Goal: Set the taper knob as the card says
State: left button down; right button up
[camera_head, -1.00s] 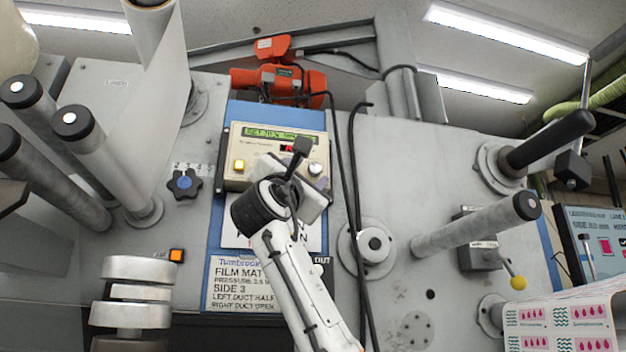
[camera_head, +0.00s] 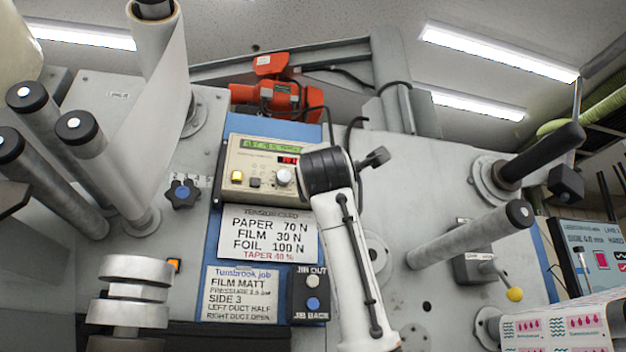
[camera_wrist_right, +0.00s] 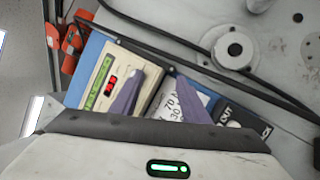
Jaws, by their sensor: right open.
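The cream control box (camera_head: 262,165) on the blue panel carries a green display, a red readout too small to read, a yellow button and a white knob (camera_head: 284,176). The card (camera_head: 268,235) below reads PAPER 70 N, FILM 30 N, FOIL 100 N, TAPER 40 %. My left gripper is not in view.
A dark star knob (camera_head: 182,194) with a blue centre sits left of the panel. The job card (camera_head: 240,293) reads FILM MATT, SIDE 3. A jib button box (camera_head: 311,293) is beside it. Black cables hang right of the panel. Rollers (camera_head: 470,235) jut out on both sides.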

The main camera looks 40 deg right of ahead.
jog(key=s+r+m+t+y, duration=0.2)
jog(key=s+r+t+y, duration=0.3)
jog(key=y, duration=0.7)
jog(key=f+p+x, duration=0.2)
jog(key=p+x, duration=0.2)
jog(key=x, duration=0.4)
jog(key=shift+w+d+r+p, duration=0.15)
jog(key=shift+w+r+p, duration=0.25)
jog(key=shift+w, duration=0.2)
jog(key=c, duration=1.1)
jog(key=shift+o, duration=0.2)
jog(key=shift+m, duration=0.3)
